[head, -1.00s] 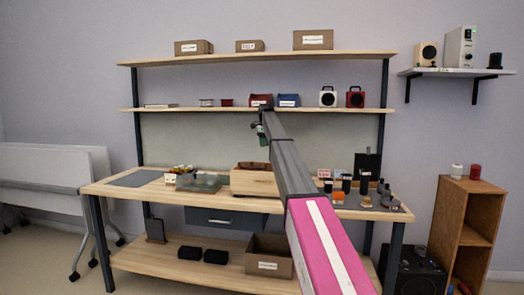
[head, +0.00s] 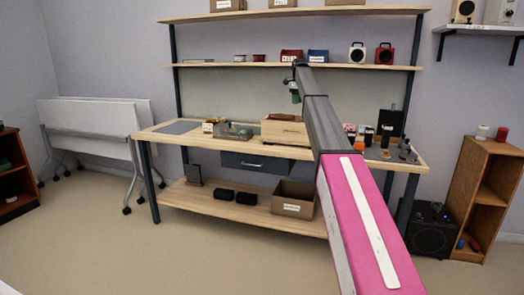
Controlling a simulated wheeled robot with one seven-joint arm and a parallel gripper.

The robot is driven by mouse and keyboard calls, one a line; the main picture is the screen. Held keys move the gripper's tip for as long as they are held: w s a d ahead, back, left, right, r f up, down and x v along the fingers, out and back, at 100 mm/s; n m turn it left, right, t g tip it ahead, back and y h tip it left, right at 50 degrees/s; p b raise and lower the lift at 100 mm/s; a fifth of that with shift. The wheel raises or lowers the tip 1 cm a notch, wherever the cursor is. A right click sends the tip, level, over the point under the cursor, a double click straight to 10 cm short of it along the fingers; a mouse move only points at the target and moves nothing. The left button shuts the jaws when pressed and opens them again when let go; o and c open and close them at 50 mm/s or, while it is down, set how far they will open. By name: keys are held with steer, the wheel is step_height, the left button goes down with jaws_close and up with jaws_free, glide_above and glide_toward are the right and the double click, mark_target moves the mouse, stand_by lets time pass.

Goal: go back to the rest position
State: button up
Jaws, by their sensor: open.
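My arm reaches out from the bottom right of the head view toward the workbench, with a pink and white link nearest me and dark grey links beyond. My gripper (head: 295,98) is small and dark at the far end of the arm, in front of the bench's back panel. It is open, and I see nothing held in it. Its fingers are too small to make out well. The workbench (head: 165,138) has a wooden top, and a wooden box (head: 283,131) stands on it below and behind my gripper.
An open carton (head: 293,198) is on the lower shelf. Folded white tables (head: 95,125) stand left, a wooden cabinet (head: 481,200) and a black speaker (head: 430,230) right. The floor in front is clear.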

steer(key=s+f+n, duration=0.6)
steer(key=s+f, duration=0.6)
steer(key=f, duration=0.5)
steer(key=s+f+n, duration=0.6)
steer(key=s+f, duration=0.6)
steer(key=f, duration=0.5)
steer(key=s+f+n, duration=0.4)
steer(key=s+f, duration=0.2)
steer(key=s, duration=0.5)
steer(key=s+f+n, duration=0.5)
steer(key=s+f, duration=0.1)
steer(key=s, duration=0.5)
steer(key=s+f+n, duration=0.5)
steer(key=s+f, duration=0.1)
steer(key=s, duration=0.5)
steer(key=shift+s+a+f, duration=0.15)
steer(key=shift+s+f, duration=0.05)
